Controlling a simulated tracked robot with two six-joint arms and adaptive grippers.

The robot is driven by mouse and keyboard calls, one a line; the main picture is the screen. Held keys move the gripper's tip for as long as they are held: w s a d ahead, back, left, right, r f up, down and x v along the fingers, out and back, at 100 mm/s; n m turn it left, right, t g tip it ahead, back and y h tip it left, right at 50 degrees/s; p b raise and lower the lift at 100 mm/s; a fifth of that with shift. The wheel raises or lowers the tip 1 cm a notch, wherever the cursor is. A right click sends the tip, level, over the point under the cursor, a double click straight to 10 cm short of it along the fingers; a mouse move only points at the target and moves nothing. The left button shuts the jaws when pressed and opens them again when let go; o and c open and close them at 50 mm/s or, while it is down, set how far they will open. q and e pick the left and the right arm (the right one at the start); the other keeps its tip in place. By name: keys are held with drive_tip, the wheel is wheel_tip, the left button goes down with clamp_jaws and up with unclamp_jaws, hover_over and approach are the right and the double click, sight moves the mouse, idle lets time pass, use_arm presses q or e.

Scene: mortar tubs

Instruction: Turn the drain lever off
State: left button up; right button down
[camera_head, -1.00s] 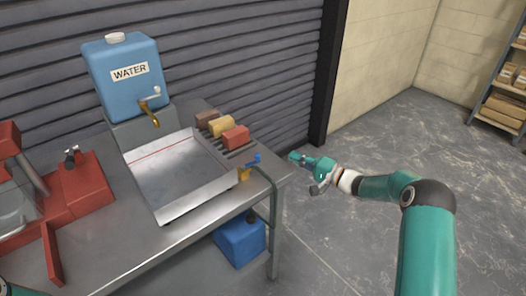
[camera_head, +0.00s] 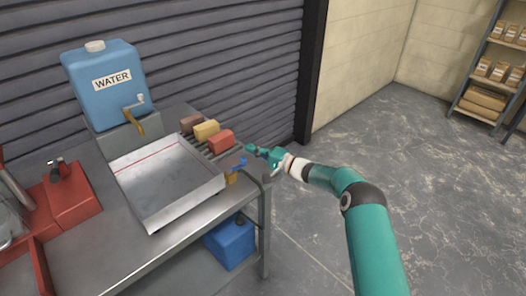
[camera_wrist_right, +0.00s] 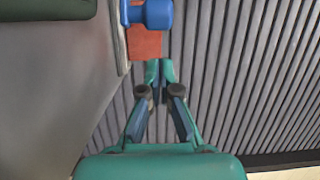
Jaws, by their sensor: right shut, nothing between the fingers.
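The blue drain lever (camera_head: 238,165) sits on a brass valve (camera_head: 231,178) at the right front corner of the metal tray (camera_head: 205,197). My right gripper (camera_head: 252,148) is shut and empty just right of the lever and apparently a little above it in the head view. In the right wrist view the lever's blue handle (camera_wrist_right: 156,14) is at the top, beyond my shut fingertips (camera_wrist_right: 160,70), with a visible gap between them. Whether the gripper is at the lever's height is hard to tell. My left gripper is out of view.
A red block (camera_head: 221,140) lies on the rack behind the lever, beside a yellow block (camera_head: 206,131). The blue water tank (camera_head: 105,90) with its own tap stands at the back. A blue canister (camera_head: 232,245) is below the bench. Open floor lies to the right.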

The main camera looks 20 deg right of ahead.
drive_tip(key=shift+s+a+p, duration=0.4)
drive_tip(key=shift+s, duration=0.3)
drive_tip(key=shift+s+a+p, duration=0.35)
drive_tip(key=shift+s, duration=0.3)
drive_tip(key=shift+s+a, duration=0.2)
drive_tip(key=shift+s, duration=0.1)
drive_tip(key=shift+a+f, duration=0.1)
drive_tip(key=shift+a, duration=0.05)
